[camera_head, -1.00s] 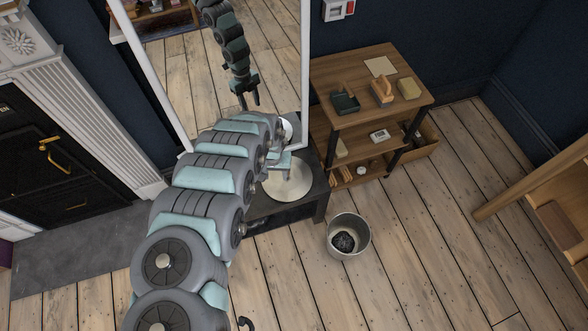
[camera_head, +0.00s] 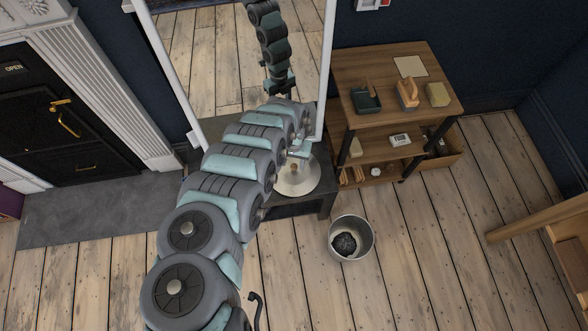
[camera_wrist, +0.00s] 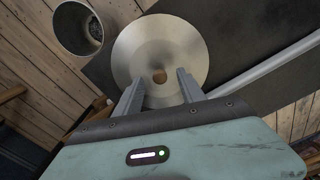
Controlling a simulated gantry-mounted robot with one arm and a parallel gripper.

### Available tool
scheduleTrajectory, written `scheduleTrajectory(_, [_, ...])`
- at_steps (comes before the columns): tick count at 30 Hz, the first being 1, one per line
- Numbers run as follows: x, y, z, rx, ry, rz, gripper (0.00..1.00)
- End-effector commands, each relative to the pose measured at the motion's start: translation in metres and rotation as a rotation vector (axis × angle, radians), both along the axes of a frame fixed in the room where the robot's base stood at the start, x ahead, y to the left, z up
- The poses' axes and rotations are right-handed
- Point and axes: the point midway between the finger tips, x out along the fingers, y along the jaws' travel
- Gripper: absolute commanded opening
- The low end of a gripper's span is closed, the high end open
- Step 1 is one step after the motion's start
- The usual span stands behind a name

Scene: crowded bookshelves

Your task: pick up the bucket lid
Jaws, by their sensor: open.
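The bucket lid (camera_head: 299,177) is a pale round disc with a small tan knob at its centre. It lies on a low dark table in front of the mirror. In the wrist view the lid (camera_wrist: 185,50) fills the upper middle, with its knob (camera_wrist: 159,76) just beyond and between the fingertips. My gripper (camera_wrist: 155,82) is open and empty, its two fingers over the near part of the lid. In the head view my arm hides part of the lid and most of my gripper (camera_head: 297,152).
A metal bucket (camera_head: 366,222) with dark contents stands on the floor right of the low dark table (camera_head: 323,203). A wooden shelf unit (camera_head: 439,70) with brushes and small items stands at the right. A white-framed mirror (camera_head: 329,65) rises behind the table. Wooden floor is free in front.

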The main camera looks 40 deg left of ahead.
Motion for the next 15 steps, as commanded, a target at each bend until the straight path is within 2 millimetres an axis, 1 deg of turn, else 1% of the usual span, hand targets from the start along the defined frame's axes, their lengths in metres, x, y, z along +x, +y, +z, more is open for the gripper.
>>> scheduleTrajectory(1, [0.001, 0.000, -0.006, 0.000, -0.001, 0.000, 0.47])
scheduleTrajectory(8, [0.008, 0.002, -0.030, 0.000, -0.004, 0.001, 0.47])
scheduleTrajectory(10, [0.007, 0.001, -0.041, -0.001, -0.001, 0.001, 0.47])
scheduleTrajectory(12, [0.007, 0.002, -0.047, -0.001, -0.001, 0.001, 0.47])
scheduleTrajectory(15, [0.007, 0.003, -0.048, 0.001, -0.002, 0.001, 0.47])
